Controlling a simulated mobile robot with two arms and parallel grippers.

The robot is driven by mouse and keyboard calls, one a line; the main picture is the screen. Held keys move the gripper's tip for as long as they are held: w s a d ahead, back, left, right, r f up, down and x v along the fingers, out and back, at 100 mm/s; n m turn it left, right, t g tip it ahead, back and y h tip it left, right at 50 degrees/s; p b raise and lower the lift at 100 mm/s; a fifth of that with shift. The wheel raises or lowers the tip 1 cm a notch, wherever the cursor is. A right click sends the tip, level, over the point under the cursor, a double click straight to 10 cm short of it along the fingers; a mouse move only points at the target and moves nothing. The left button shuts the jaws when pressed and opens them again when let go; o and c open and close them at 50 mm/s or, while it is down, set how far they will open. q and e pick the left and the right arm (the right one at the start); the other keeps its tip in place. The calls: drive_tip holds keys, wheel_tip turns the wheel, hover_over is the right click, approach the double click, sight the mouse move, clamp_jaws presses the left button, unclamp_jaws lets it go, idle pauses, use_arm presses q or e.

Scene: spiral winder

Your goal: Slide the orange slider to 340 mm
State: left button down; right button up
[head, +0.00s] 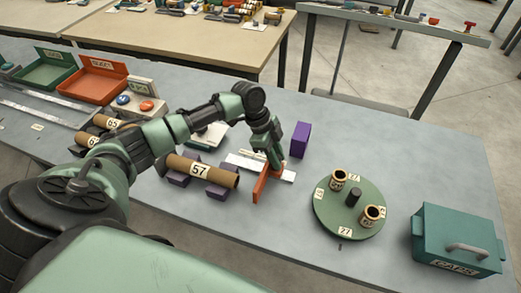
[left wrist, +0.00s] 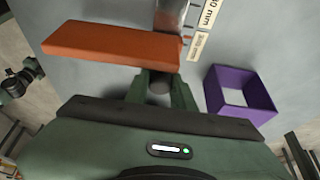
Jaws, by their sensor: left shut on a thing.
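The orange slider (head: 262,186) sits across a pale flat rail (head: 287,176) on the grey workbench. My left gripper (head: 275,163) reaches down at the slider and is shut on it. In the left wrist view the fingers (left wrist: 160,80) meet at the near side of the orange bar (left wrist: 112,45). A metal strip (left wrist: 171,15) and small labels ending in "mm" (left wrist: 198,45) lie beside it; their numbers are partly cut off or too small to read surely. My right gripper is in neither view.
A purple hollow box (head: 300,140) stands right of the rail. A tube marked 57 (head: 200,170) rests on purple supports to the left. A green round plate (head: 330,220) with small cups and a teal lidded box (head: 456,236) stand to the right.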

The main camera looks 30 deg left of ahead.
use_arm(q)
drive_tip(key=d, duration=0.2)
drive_tip(key=shift+w+d+r, duration=0.1)
drive_tip(key=shift+w+d, duration=0.25)
drive_tip(key=shift+d, duration=0.05)
drive_tip(key=c, duration=1.6)
unclamp_jaws()
drive_tip(key=o, duration=0.4)
drive_tip(key=shift+d, duration=0.15)
drive_tip(key=shift+a+r, duration=0.35)
drive_tip(key=b+v, duration=0.1)
drive_tip(key=v, duration=0.6)
drive_tip(key=shift+d, duration=0.15)
